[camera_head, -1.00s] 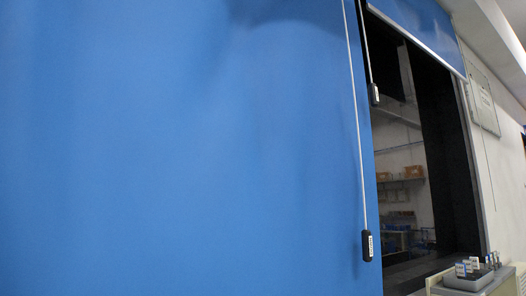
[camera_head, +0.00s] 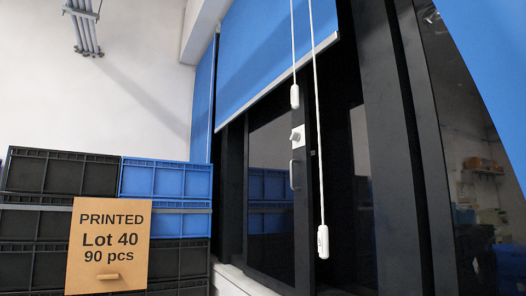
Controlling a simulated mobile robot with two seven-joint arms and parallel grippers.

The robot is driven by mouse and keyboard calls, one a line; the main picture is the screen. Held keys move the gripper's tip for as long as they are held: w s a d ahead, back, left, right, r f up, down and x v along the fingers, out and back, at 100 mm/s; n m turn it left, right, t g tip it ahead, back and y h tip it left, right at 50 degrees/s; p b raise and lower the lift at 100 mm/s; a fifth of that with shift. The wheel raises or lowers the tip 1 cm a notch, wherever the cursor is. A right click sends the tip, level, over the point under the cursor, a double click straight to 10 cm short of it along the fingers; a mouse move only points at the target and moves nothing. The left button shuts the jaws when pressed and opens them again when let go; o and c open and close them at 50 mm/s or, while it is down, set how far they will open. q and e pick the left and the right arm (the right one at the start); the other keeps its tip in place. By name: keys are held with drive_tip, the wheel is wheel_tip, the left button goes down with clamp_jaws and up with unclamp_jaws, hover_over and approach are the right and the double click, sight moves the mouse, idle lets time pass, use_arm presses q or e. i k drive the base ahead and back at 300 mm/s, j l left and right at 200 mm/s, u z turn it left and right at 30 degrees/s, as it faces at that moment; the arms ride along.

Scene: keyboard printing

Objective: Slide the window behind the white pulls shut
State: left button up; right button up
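Two white pulls hang on white cords in front of the dark window: the shorter pull (camera_head: 295,97) and the longer pull (camera_head: 323,241). Behind them is a black-framed window sash (camera_head: 270,200) with dark glass. A grey vertical handle (camera_head: 292,174) and a white latch piece (camera_head: 298,138) sit at its right edge. Right of that edge is a dark opening or pane; I cannot tell which. Neither gripper is in view.
A blue blind (camera_head: 275,55) covers the window's top. Another blue blind (camera_head: 485,60) hangs at the right. Black and blue crates (camera_head: 165,180) are stacked at the left, with a cardboard "PRINTED Lot 40" sign (camera_head: 108,270) in front. A pale sill (camera_head: 240,281) runs below.

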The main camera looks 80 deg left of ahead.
sight(278, 250)
drive_tip(key=u, duration=2.4)
